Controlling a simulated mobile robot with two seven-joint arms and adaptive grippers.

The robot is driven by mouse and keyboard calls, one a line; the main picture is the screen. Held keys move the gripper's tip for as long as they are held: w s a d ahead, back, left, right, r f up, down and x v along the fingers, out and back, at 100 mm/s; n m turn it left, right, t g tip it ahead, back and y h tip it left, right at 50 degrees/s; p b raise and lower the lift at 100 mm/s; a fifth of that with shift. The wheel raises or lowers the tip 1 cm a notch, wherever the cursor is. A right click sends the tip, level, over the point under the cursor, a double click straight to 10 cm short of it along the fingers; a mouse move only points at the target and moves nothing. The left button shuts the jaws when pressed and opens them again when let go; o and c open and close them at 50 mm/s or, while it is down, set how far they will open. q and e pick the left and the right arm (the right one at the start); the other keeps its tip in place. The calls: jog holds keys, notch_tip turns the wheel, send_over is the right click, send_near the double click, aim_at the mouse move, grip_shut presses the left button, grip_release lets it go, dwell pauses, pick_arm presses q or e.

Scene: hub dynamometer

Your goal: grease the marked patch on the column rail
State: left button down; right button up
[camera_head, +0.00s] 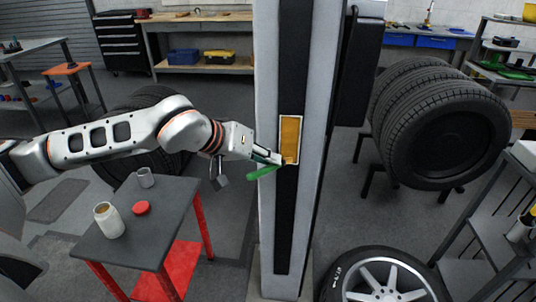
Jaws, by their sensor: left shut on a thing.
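The column rail (290,215) is a dark strip on the front of a tall pale column. The marked patch (290,135) on it is an upright amber rectangle with a pale outline. My left gripper (274,161) is shut on a green-handled brush (264,172) at the patch's lower left. The brush's head lies over the bottom of the patch; I cannot tell whether it touches. An open jar (109,221) with amber content stands on the small table at the left. A red lid (141,208) lies beside it. My right gripper is not in view.
The small dark-topped table (165,225) with red legs also holds a grey cup (145,178). Stacked tyres (440,125) stand on a rack at the right. A wheel (380,280) lies at the column's lower right. A workbench (205,70) stands behind.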

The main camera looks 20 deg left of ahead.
pick_arm(q)
jog(key=shift+f+b, duration=0.4)
jog(key=shift+f, duration=0.55)
jog(key=shift+a+r, duration=0.1)
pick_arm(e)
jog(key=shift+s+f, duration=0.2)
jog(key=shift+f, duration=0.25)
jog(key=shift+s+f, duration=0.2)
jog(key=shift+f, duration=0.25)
pick_arm(q)
jog(key=shift+s+d, duration=0.25)
jog(key=shift+s, duration=0.5)
jog(key=shift+s+d, duration=0.2)
jog(key=shift+s, duration=0.5)
jog(key=shift+s+d, duration=0.25)
jog(key=shift+s, duration=0.45)
jog(key=shift+s+d, duration=0.2)
jog(key=shift+s, duration=0.5)
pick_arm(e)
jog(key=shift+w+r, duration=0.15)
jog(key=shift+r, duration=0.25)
pick_arm(q)
jog(key=shift+p, duration=0.3)
jog(key=s, duration=0.3)
jog(key=shift+d, duration=0.4)
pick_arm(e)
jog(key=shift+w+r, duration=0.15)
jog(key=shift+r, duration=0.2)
